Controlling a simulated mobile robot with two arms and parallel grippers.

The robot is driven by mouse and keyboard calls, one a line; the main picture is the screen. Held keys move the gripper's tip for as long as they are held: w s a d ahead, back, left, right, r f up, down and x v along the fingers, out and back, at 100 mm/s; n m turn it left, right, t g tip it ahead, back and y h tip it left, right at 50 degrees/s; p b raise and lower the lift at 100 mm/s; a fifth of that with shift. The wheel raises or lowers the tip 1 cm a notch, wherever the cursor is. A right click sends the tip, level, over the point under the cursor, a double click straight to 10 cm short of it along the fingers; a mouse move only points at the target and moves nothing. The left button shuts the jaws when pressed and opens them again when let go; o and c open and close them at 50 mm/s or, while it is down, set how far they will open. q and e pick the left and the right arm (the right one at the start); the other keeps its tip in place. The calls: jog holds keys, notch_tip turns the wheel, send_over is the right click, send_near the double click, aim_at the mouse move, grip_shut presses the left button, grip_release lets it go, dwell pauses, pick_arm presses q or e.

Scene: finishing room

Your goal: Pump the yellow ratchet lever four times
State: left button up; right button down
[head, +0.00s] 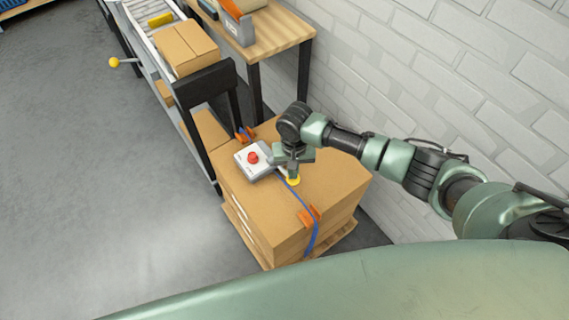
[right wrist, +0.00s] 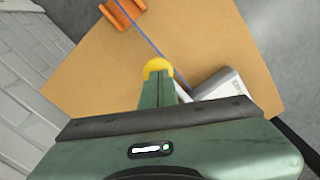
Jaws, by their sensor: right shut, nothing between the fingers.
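The yellow end of the ratchet lever (head: 293,181) shows on top of a strapped cardboard carton (head: 330,195), right at the tips of my right gripper (head: 291,174). In the right wrist view the yellow end (right wrist: 157,66) sits just past the tips of my shut fingers (right wrist: 157,84). The fingers have nothing between them; whether they touch the lever I cannot tell. The rest of the lever is mostly hidden by my gripper. A blue strap (head: 305,206) runs over the carton. My left gripper is out of view.
A grey box with a red button (head: 253,158) lies beside my gripper. Orange corner guards (head: 309,216) hold the strap at the carton edges. A conveyor (head: 150,25) and a wooden table (head: 275,35) stand behind. A white brick wall is at right; grey floor is clear at left.

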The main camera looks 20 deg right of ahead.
jog(key=shift+s+d+f, duration=0.1)
jog(key=shift+s+f, duration=0.1)
jog(key=shift+f, duration=0.25)
jog(key=shift+s+f, duration=0.1)
jog(key=shift+f, duration=0.1)
jog(key=shift+r, duration=0.1)
dwell(0.3)
jog(key=r+p, duration=0.2)
jog(key=w+r+p, duration=0.1)
jog(key=r+p, duration=0.1)
jog(key=w+r+p, duration=0.1)
jog(key=r+p, duration=0.1)
jog(key=shift+a+r, duration=0.15)
jog(key=shift+a, duration=0.15)
dwell(1.0)
